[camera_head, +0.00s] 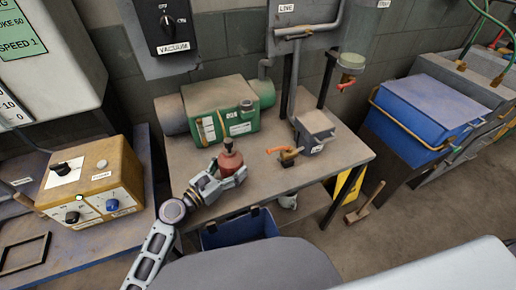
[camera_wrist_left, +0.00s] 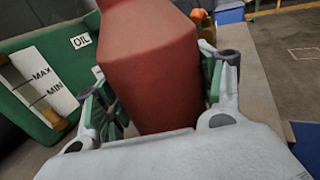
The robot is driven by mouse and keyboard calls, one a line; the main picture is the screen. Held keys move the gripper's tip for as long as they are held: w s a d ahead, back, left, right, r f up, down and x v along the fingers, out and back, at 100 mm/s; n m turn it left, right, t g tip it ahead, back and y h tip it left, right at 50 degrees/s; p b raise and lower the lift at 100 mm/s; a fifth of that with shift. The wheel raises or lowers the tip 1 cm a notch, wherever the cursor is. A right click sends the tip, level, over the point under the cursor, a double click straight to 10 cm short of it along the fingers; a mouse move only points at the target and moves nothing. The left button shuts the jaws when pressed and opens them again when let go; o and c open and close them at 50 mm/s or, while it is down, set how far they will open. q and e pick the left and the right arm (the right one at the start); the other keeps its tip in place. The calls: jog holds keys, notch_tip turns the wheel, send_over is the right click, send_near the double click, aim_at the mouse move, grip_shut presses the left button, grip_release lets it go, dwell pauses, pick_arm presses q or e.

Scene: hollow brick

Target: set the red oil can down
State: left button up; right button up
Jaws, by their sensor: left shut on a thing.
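The red oil can (camera_head: 230,161) has a dark spout on top and stands roughly upright in the head view, over the front part of the grey workbench (camera_head: 330,164). My left gripper (camera_head: 228,178) is shut on it from the front left. In the left wrist view the can (camera_wrist_left: 155,65) fills the middle, between the green-padded fingers of the gripper (camera_wrist_left: 165,95). The can's base is hidden by the gripper, so I cannot tell whether it touches the bench. My right gripper is not in view.
A green machine (camera_head: 220,105) labelled OIL stands behind the can. An orange-handled valve (camera_head: 286,156) and a grey block (camera_head: 314,126) are to its right. A yellow control box (camera_head: 95,182) is at the left. The bench's front right is clear.

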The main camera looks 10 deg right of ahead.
pick_arm(q)
jog(key=x, duration=0.8)
jog(key=shift+r, duration=0.15)
jog(key=shift+w+d, duration=0.35)
jog(key=shift+d, duration=0.1)
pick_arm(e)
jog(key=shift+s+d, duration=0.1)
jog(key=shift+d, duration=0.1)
pick_arm(q)
jog(key=shift+w+d, duration=0.3)
jog(key=shift+d, duration=0.2)
jog(key=x, duration=0.3)
jog(key=shift+f+b, duration=0.45)
jog(key=shift+f, duration=0.35)
jog(key=shift+a, duration=0.1)
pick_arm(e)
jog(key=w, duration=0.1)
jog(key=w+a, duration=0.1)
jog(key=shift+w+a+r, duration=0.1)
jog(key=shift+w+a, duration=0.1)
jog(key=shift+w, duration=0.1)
